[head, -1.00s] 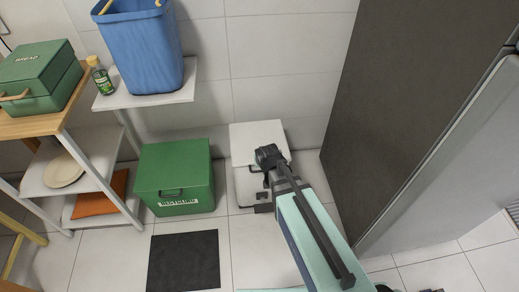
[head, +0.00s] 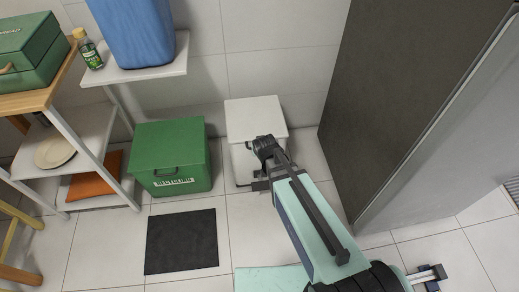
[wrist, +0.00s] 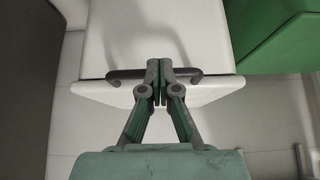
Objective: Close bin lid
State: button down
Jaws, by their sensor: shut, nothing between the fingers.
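The white bin (head: 255,115) stands on the floor against the tiled wall. Its flat lid (head: 250,108) looks down on the body in the head view, though the front seam is partly hidden by my arm. In the wrist view, the white surface (wrist: 200,40) carries a dark bar handle (wrist: 120,75). My gripper (head: 262,146) is at the bin's front. In the wrist view, its fingertips (wrist: 159,68) are together and empty at the middle of the handle, hiding that part. I cannot tell whether they touch it.
A green bin (head: 168,146) with a label stands just left, its top shut. A dark mat (head: 181,241) lies before it. A shelf rack (head: 65,140) stands further left, and a tall dark cabinet (head: 408,90) to the right. Floor in front is mostly clear.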

jog(key=shift+f, duration=0.4)
jog(key=s+d+r+p, duration=0.1)
jog(key=s+r+p, duration=0.4)
jog(key=s+p, duration=0.5)
jog(key=p, duration=0.4)
jog(key=shift+s+r, duration=0.15)
jog(key=shift+s, duration=0.15)
jog(key=shift+s+d, duration=0.1)
jog(key=shift+d, duration=0.05)
